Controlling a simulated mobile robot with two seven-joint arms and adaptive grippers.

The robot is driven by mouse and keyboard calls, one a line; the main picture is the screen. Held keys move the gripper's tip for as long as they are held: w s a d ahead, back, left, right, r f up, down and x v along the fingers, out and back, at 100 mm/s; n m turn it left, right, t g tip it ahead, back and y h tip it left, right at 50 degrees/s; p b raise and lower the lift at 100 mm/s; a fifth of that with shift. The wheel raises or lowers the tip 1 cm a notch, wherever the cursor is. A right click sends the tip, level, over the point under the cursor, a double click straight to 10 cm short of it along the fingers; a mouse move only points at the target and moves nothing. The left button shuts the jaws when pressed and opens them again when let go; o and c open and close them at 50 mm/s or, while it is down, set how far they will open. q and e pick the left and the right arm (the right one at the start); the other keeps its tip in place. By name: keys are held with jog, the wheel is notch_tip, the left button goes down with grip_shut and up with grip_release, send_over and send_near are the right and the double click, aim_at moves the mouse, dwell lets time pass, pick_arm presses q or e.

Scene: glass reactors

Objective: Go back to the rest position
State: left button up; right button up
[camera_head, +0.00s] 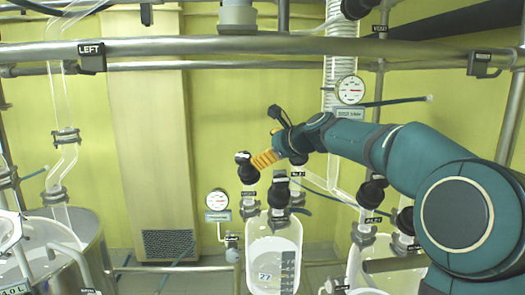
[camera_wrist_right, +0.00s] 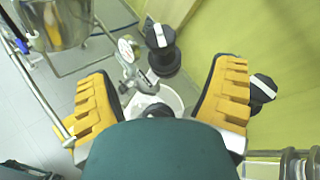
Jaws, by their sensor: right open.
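My right arm comes in from the right in the head view and reaches left across the scene. My right gripper (camera_head: 262,160), with ridged yellow fingers, is at its end, beside a black valve knob (camera_head: 247,169). In the right wrist view the two yellow fingers of the gripper (camera_wrist_right: 163,75) are spread wide, with nothing held between them. A black-and-white knob (camera_wrist_right: 159,38) shows beyond the fingertips, and another knob (camera_wrist_right: 262,90) is close outside the right finger. My left gripper does not show in either view.
A white vessel (camera_head: 261,262) stands below the gripper, with a black knob (camera_head: 279,191) above it. Metal pipes (camera_head: 230,46) cross the top. Gauges (camera_head: 350,90) and more valve knobs (camera_head: 371,193) are at the right. Glass reactors (camera_head: 90,235) stand at the left.

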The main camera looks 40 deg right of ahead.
dwell(0.4)
jog(key=a+f+n+g+b, duration=0.2)
jog(key=a+f+n, duration=0.25)
jog(key=f, duration=0.95)
jog(key=a+f+n+g+b, duration=0.25)
jog(key=a+f, duration=0.25)
jog(key=f, duration=0.9)
jog(key=a+f+n+g+b, duration=0.15)
jog(key=a+f+n, duration=0.3)
jog(key=f, duration=0.95)
jog(key=s+a+f+n+g+b, duration=0.15)
jog(key=s+a+f+n, duration=0.3)
jog(key=f, duration=0.45)
jog(key=s+a+f+n+g+b, duration=0.1)
jog(key=s+a+f+n+g, duration=0.15)
jog(key=s+a+f, duration=0.5)
jog(key=s+a+f+n+y+b, duration=0.1)
jog(key=s+a+f+n, duration=0.2)
jog(key=s+f+n, duration=0.1)
jog(key=s+a+f+n+g+y+b, duration=0.1)
jog(key=s+a+f+n+b, duration=0.1)
jog(key=s+a+f+n, duration=0.2)
jog(key=s+f, duration=0.2)
jog(key=s, duration=0.1)
jog(key=shift+s+a+f+g+y, duration=0.3)
jog(key=shift+s+f, duration=0.1)
